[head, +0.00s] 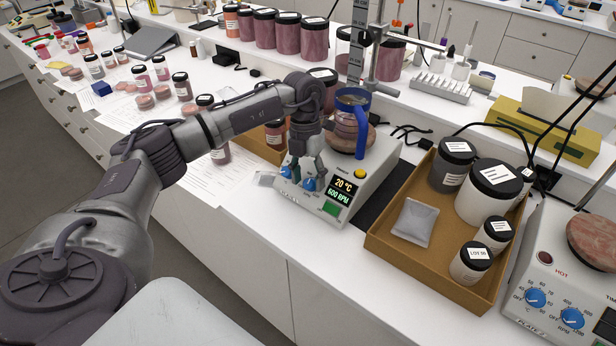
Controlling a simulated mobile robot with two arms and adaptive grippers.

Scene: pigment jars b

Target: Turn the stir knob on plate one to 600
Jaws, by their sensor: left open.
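A hot plate (345,212) stands on the white bench in the middle of the head view. Its display (340,190) reads 20 °C and 600 RPM. Two blue knobs sit on its front, a left knob (286,172) and the right, stir knob (309,184). My left gripper (308,178) reaches down from above to the front of the plate, its open fingers at the right knob. I cannot tell whether they touch it. The fingers partly hide the knobs and their scales. My right gripper is out of view.
A blue-banded vessel (354,100) stands on the plate beside a metal stand (378,50). A cardboard tray (400,262) with jars and a grey packet is to the right. A second plate (560,255), labelled PLATE 2, is at the right edge. Papers and small jars lie left.

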